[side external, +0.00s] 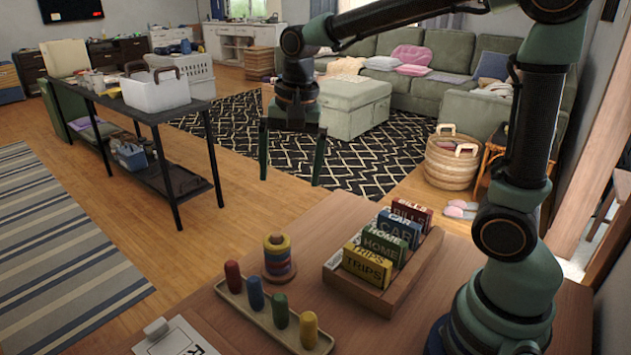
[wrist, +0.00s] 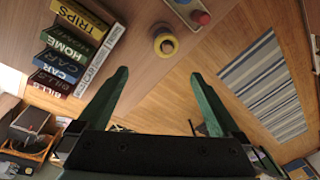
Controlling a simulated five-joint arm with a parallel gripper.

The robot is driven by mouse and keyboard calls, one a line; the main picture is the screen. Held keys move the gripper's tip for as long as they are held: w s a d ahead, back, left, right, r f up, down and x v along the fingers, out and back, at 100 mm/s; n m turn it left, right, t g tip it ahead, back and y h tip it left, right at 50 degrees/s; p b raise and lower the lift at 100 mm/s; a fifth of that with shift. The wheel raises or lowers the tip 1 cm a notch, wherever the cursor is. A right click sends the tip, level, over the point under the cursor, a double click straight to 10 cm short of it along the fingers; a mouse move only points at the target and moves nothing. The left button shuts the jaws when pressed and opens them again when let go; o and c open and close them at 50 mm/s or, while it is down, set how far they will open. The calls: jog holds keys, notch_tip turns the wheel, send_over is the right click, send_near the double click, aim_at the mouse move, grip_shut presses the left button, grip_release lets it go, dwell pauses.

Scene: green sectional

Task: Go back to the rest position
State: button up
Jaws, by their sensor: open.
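My gripper (side external: 291,155) hangs high in the side external view, pointing down, beyond the far edge of the wooden table. Its two green fingers are spread wide apart with nothing between them. In the wrist view my gripper (wrist: 160,90) also shows open and empty, with the table edge and floor beyond it. My arm reaches out from its base at the right of the table. No object touches the fingers.
On the table (side external: 330,215) stand a wooden rack (side external: 400,285) of labelled boxes, a stacked-ring toy (side external: 278,258), a tray with coloured pegs (side external: 258,318) and a clipboard (side external: 178,340). A black side table (side external: 150,115) with a white basket (side external: 155,92) stands left.

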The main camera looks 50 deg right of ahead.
jog(key=s+d+r+n+t, duration=0.1)
jog(key=s+n+t, duration=0.3)
jog(key=s+n, duration=0.5)
jog(key=shift+s+d+r+n, duration=0.25)
jog(key=shift+s+d+n, duration=0.1)
jog(key=shift+d+n, duration=0.5)
jog(key=shift+a, duration=0.1)
